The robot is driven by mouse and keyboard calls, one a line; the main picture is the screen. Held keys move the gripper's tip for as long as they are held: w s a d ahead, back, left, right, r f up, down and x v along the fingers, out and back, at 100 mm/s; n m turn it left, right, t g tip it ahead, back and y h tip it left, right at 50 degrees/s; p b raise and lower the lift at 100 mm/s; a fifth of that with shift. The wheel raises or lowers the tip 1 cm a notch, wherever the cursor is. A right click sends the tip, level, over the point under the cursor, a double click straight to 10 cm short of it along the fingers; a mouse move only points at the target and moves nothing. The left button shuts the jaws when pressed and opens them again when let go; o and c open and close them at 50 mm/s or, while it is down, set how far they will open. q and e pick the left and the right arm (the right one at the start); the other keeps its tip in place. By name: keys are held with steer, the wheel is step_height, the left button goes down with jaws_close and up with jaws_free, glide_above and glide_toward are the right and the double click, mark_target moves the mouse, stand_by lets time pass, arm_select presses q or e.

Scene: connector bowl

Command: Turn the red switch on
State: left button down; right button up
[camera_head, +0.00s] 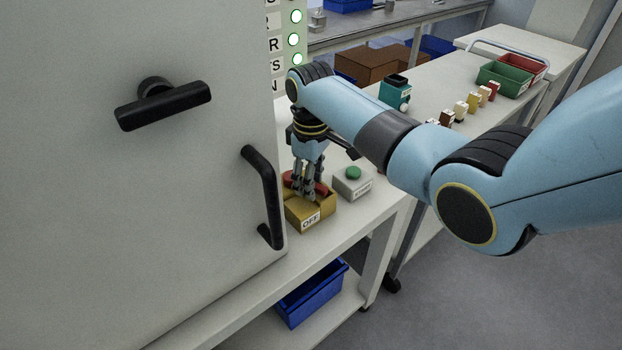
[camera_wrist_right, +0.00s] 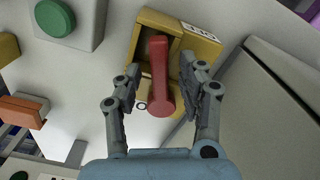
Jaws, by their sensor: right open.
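The red switch (camera_head: 320,188) is a red lever on a yellow box (camera_head: 298,214) with an OFF label on its front. The box stands on the white bench beside the grey cabinet. My right gripper (camera_head: 308,188) points down over the box and partly hides the lever in the head view. In the right wrist view the red lever (camera_wrist_right: 160,75) lies between the two open fingers, with a gap on each side. I cannot tell whether a finger touches the box. My left gripper is not in view.
A grey box with a green button (camera_head: 354,173) stands right beside the yellow box. The large cabinet with black handles (camera_head: 262,195) closes off the left side. Small coloured items and green and red bins (camera_head: 503,78) are further back on the bench.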

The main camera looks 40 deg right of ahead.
jaws_close()
stand_by(0.3)
